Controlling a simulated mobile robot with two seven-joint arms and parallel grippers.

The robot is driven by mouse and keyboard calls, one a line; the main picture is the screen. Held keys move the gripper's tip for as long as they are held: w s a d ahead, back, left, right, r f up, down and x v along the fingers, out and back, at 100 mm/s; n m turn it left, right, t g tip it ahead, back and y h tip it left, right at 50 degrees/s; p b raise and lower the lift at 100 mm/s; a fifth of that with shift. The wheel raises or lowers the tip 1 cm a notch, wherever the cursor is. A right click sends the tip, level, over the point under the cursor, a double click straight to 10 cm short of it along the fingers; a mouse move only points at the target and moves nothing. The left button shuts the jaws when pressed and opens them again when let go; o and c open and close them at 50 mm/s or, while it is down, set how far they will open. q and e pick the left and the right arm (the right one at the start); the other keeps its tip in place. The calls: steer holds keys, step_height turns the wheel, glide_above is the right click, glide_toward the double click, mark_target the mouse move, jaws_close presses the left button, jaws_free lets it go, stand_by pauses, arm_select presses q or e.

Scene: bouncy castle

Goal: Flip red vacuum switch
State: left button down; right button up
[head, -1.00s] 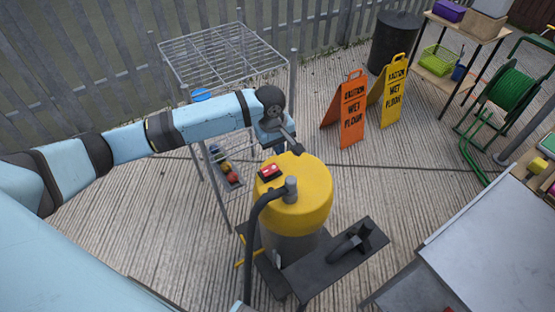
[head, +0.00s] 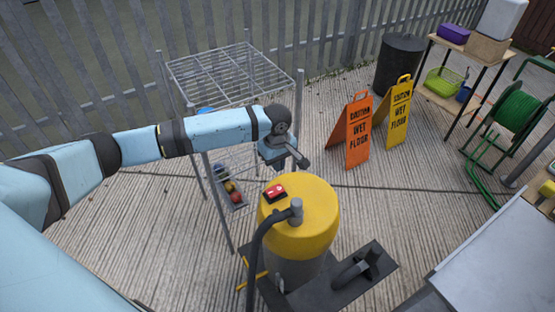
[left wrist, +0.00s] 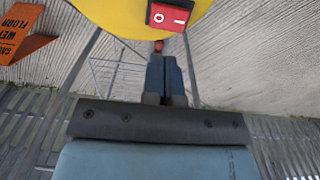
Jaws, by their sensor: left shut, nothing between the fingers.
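The vacuum (head: 318,218) has a yellow drum top over a grey body. Its red switch (head: 275,192) is a rocker in a black frame on the top. In the left wrist view the red switch (left wrist: 170,15) shows at the top edge, with a white circle and a white bar, on the yellow top (left wrist: 120,18). My left gripper (head: 302,161) is above and beyond the switch in the head view, apart from it. In the left wrist view the left gripper (left wrist: 167,62) is shut and empty, with its fingers pointing toward the switch. My right gripper is not in view.
A dark hose (head: 254,262) curves up to the vacuum's top. A wire rack (head: 230,75) stands behind my left arm. Orange (head: 358,132) and yellow (head: 396,112) wet floor signs stand behind the vacuum. A grey table (head: 490,260) is at right.

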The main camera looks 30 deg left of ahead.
mark_target(276, 188)
arm_select(q)
step_height(276, 188, down, 9)
steer(key=shift+w+f+b, duration=0.1)
steer(key=shift+f+b, duration=0.1)
steer(key=shift+b, duration=0.15)
steer(key=shift+d, duration=0.1)
steer(key=shift+w+r+p, duration=0.15)
steer(key=shift+r+p, duration=0.1)
steer(key=shift+p, duration=0.35)
steer(key=p, duration=0.7)
steer(key=shift+w+d, duration=0.15)
steer(key=shift+w, duration=0.1)
steer(key=shift+w+f+b, duration=0.1)
steer(key=shift+f+b, duration=0.25)
steer(key=shift+f, duration=0.1)
steer(key=shift+s+a+r+p, duration=0.3)
steer(key=shift+s+a+p, duration=0.15)
steer(key=shift+p, duration=0.5)
steer(key=shift+s, duration=0.25)
